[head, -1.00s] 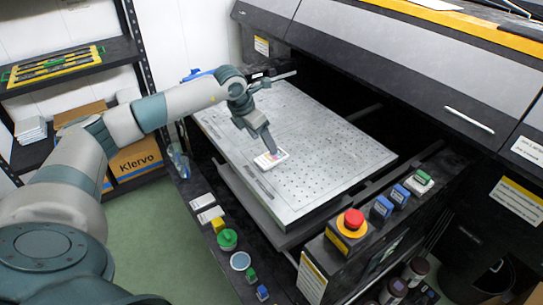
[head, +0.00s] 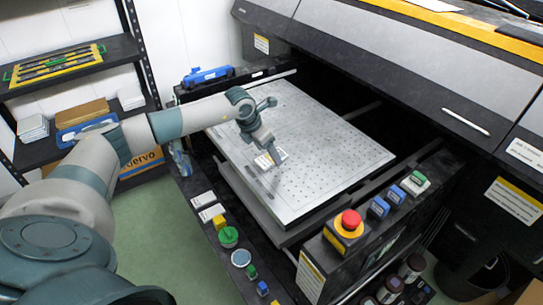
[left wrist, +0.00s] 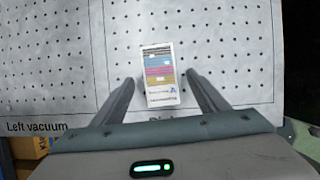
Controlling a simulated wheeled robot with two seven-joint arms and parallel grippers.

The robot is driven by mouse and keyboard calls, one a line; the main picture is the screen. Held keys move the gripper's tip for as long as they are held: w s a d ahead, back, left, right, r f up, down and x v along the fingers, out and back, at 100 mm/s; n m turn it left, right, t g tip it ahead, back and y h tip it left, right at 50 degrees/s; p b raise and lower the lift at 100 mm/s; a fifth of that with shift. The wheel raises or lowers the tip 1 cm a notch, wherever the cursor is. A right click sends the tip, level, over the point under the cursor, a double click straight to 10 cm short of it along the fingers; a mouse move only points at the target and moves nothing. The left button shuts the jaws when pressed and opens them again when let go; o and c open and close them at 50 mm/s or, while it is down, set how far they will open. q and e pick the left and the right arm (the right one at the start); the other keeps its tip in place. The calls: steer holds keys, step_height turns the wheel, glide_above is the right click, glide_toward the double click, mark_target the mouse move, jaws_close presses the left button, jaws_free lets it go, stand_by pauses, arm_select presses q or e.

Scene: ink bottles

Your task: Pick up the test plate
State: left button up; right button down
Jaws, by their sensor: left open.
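The test plate (head: 265,161) is a small white card with coloured stripes, lying on the perforated grey metal bed of the printer. In the left wrist view the test plate (left wrist: 158,75) lies between the two dark fingers, with a gap on each side. My left gripper (left wrist: 161,84) is open and empty, its fingers pointing at the bed. In the head view my left gripper (head: 270,155) is over the plate and partly hides it. The height of the fingertips above the bed is hard to tell. My right gripper is in neither view.
The large printer body (head: 400,60) overhangs the bed at the back right. A red emergency button (head: 350,220) and several blue and green buttons stand on the front panel. A shelf (head: 75,70) stands at left. The rest of the bed (head: 330,150) is clear.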

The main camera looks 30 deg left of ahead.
arm_select(q)
steer(key=shift+x, duration=1.05)
steer(key=c, duration=1.2)
